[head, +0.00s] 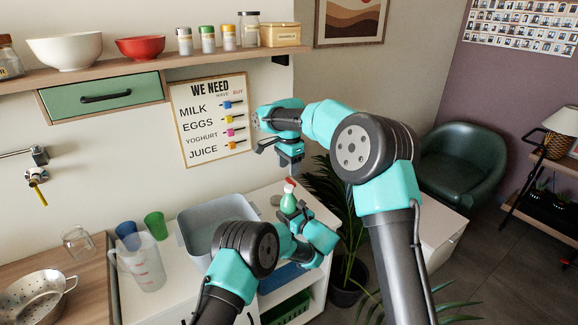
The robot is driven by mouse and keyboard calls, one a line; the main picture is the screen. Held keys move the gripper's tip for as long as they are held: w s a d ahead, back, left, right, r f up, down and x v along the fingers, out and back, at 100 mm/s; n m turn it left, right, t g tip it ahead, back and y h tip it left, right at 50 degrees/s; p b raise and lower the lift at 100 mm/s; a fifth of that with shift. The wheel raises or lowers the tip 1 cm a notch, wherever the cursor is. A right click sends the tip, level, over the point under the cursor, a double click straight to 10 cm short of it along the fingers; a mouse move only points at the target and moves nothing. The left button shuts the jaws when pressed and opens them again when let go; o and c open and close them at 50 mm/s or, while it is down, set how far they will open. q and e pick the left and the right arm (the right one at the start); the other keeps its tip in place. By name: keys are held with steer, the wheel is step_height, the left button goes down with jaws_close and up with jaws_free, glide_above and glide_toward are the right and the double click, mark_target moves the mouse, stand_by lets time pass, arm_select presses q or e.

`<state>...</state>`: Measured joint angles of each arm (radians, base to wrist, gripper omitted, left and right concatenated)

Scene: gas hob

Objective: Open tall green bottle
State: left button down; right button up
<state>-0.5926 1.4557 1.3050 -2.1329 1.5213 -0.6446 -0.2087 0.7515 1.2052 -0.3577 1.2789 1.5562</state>
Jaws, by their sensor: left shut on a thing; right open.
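The green bottle (288,202) stands upright near the right end of the white counter, with a red and white top (290,185). My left gripper (292,215) is shut on the bottle's lower part, which it partly hides. My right gripper (292,169) is open and points down just above the bottle's top. It looks apart from the top, but the gap is small and hard to judge.
A grey basin (206,211) stands left of the bottle. A clear jug (147,268), a blue cup (126,230) and a green cup (155,226) are farther left. A plant (347,250) stands beyond the counter's right edge. A shelf (140,67) runs along the wall above.

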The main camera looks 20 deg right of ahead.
mark_target(289, 187)
steer(key=m, duration=0.9)
steer(key=shift+m, duration=0.3)
steer(key=shift+f, duration=4)
steer(key=shift+c, duration=0.2)
